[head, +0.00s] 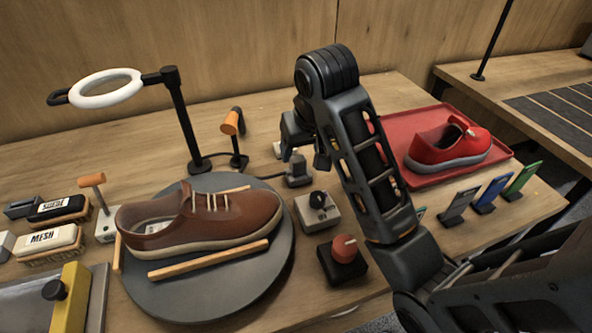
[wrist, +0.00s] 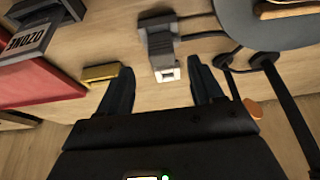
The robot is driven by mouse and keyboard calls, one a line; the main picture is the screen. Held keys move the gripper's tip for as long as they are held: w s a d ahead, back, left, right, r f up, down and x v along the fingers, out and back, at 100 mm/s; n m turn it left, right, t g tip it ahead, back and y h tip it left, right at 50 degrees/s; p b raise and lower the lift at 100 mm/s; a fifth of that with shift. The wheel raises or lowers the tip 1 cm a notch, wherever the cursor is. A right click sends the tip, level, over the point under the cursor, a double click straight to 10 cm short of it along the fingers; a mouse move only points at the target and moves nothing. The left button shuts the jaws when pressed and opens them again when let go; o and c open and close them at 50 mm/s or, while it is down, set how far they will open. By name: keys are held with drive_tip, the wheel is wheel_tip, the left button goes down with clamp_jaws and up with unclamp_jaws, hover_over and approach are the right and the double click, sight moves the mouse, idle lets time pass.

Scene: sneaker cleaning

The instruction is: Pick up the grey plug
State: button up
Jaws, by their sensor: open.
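The grey plug (head: 298,173) sits on the wooden table just behind the turntable, with a dark cable running from it. In the wrist view the plug (wrist: 161,42) is a grey block with a pale metal end facing my gripper. My gripper (head: 304,156) is above and close behind the plug, partly covered by my own arm. In the wrist view my gripper (wrist: 160,68) is open, one finger on each side of the plug's line. The plug's pale end lies near the gap between the fingertips. I cannot tell whether they touch.
A brown shoe (head: 200,222) lies on the grey turntable (head: 240,285). A knob box (head: 318,212) and a red-knob box (head: 342,262) stand nearby. A ring lamp's post (head: 182,120) stands left. A red tray (head: 408,124) holds a red shoe (head: 448,146). A yellowish block (wrist: 101,74) lies beside one finger.

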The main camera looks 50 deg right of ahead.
sight(298, 158)
drive_tip(key=shift+x, duration=2.8)
drive_tip(key=shift+w+a, duration=0.1)
drive_tip(key=c, duration=1)
drive_tip(key=shift+r, duration=0.2)
